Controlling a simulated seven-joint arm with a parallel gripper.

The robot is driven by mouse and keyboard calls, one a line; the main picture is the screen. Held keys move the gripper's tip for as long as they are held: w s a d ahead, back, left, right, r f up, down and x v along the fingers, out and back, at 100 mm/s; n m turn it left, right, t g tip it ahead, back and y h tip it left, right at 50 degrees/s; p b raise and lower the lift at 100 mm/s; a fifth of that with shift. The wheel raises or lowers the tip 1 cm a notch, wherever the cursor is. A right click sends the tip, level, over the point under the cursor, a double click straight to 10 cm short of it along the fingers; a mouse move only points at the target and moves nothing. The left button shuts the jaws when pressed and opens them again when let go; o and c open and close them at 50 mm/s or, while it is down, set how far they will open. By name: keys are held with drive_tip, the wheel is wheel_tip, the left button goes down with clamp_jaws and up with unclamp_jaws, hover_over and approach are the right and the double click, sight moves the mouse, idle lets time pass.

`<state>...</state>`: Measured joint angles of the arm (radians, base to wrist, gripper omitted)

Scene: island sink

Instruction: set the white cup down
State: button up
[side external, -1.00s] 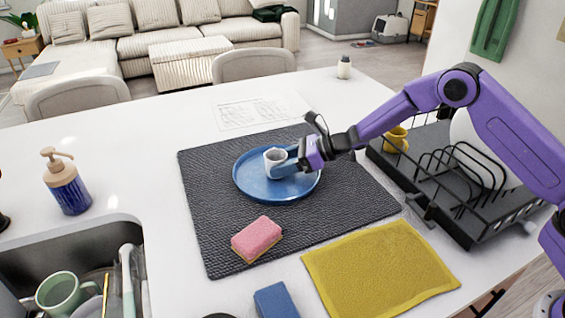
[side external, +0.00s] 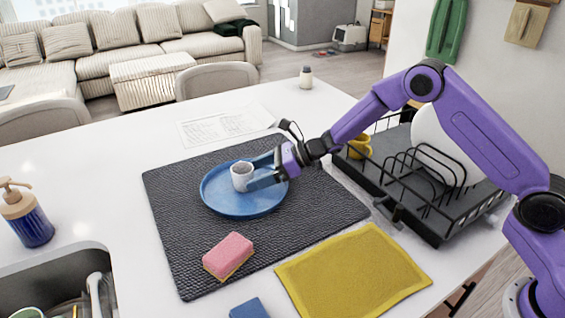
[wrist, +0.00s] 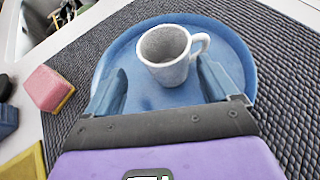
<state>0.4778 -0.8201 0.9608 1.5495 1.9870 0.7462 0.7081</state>
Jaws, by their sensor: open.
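The white cup (side external: 241,177) stands upright on the blue plate (side external: 222,206), which lies on a dark textured mat. My gripper (side external: 262,172) is open at the cup's right side, low over the plate. In the wrist view the cup (wrist: 167,57) sits just beyond and between the two spread blue fingertips (wrist: 163,85), with its handle to the right. The plate's rim (wrist: 108,52) curves around it. The cup appears apart from the left finger; its handle is close to the right finger.
A pink sponge (side external: 229,256) lies on the mat (side external: 180,242) in front of the plate. A yellow cloth (side external: 355,272) is to the right. A black dish rack (side external: 415,195) with a yellow mug (side external: 360,146) stands behind it. The sink (side external: 55,280) is at lower left.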

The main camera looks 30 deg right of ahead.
drive_tip(key=v, duration=0.9)
drive_tip(key=shift+s+d, duration=0.1)
drive_tip(key=shift+d, duration=0.05)
drive_tip(key=s+a+r+n+g+h, duration=0.1)
drive_tip(key=s+a+r+n+g, duration=0.15)
drive_tip(key=s+n, duration=0.4)
drive_tip(key=s+a+r+n+g+h, duration=0.1)
drive_tip(key=s+n+g, duration=0.25)
drive_tip(key=s, duration=0.65)
drive_tip(key=s+a+r+n+g, duration=0.2)
drive_tip(key=s+n+g, duration=0.1)
drive_tip(key=s+n, duration=0.4)
drive_tip(key=s+d+n+h, duration=0.3)
drive_tip(key=s+n, duration=0.2)
drive_tip(key=s, duration=0.1)
drive_tip(key=s+d+n+h, duration=0.2)
drive_tip(key=s+d+n, duration=0.2)
drive_tip(key=s, duration=0.3)
drive_tip(key=s+d+n+t+h, duration=0.3)
drive_tip(key=s+d+n+h, duration=0.1)
drive_tip(key=d+n, duration=0.6)
drive_tip(key=shift+n, duration=0.4)
